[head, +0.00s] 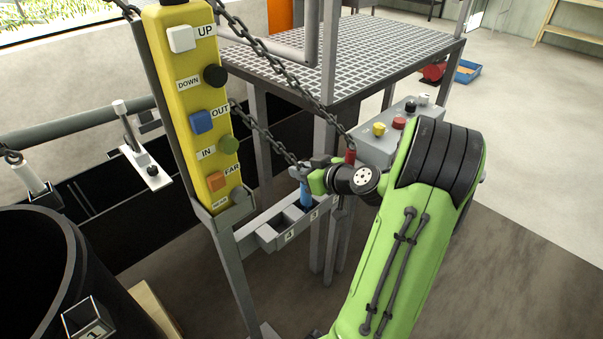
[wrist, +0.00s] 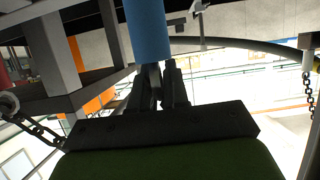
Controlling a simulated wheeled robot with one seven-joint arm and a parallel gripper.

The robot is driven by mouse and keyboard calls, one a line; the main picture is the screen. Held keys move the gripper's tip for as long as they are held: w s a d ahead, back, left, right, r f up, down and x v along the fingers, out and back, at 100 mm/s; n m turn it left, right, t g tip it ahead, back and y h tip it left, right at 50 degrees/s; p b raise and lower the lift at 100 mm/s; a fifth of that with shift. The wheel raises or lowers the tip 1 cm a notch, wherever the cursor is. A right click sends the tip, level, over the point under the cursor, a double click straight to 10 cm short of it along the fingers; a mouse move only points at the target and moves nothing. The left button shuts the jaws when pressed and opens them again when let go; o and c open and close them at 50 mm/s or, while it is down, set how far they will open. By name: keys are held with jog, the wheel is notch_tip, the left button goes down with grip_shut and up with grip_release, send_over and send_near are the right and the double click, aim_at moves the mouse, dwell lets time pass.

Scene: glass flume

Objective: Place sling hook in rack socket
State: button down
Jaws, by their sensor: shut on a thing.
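My gripper (head: 307,167) is shut on the sling hook, whose blue body (head: 306,193) points down over the rack. A dark chain (head: 262,130) runs up and left from it. The grey rack (head: 266,237) has square sockets, with labels 4 and 3 visible on its front. The blue lower end is at the sockets near these labels; I cannot tell whether it is inside one or just above. In the wrist view the blue body (wrist: 148,30) shows just beyond the closed fingers (wrist: 160,85). My arm hides the rack's right end.
A red-sleeved piece (head: 350,156) on a second chain stands just right of my gripper. A yellow button pendant (head: 190,110) is close on the left. A grey control box (head: 395,130) and a grated platform (head: 345,50) are behind. A black drum (head: 40,270) is at lower left.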

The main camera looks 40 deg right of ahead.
jog(key=c, duration=1.1)
grip_release()
jog(key=p+v, duration=0.2)
jog(key=v, duration=1)
jog(key=shift+r, duration=0.1)
